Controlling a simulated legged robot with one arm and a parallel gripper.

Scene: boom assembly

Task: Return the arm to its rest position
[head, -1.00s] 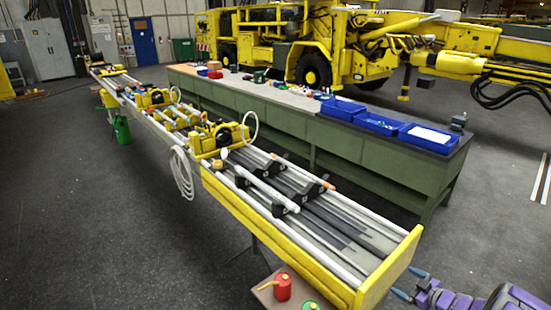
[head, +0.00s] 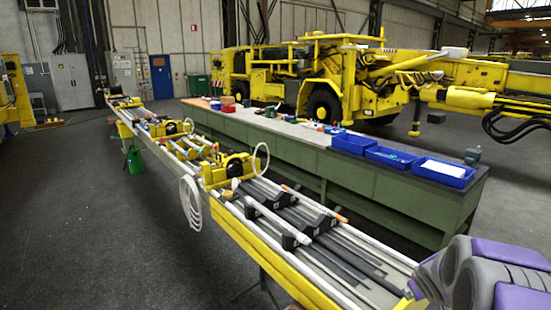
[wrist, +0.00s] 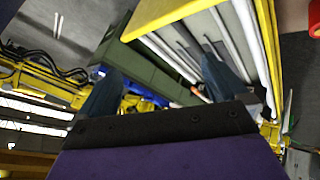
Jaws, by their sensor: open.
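My gripper (wrist: 162,66) shows in the wrist view with its two dark blue-grey fingers spread apart and nothing between them. It is hidden in the head view, where only my folded purple and grey arm links show at the lower right. The boom assembly (head: 268,252), a long yellow frame with grey rails, runs from the bottom right of the head view to the far left. My arm links cover its near end there. In the wrist view the boom's yellow end (wrist: 165,18) lies beyond the fingers, tilted.
A green workbench (head: 300,160) with blue bins (head: 390,157) stands right of the boom. A yellow machine (head: 290,80) is parked behind it. A coiled white hose (head: 190,203) hangs on the boom's left side. A red object (wrist: 314,18) shows in the wrist view.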

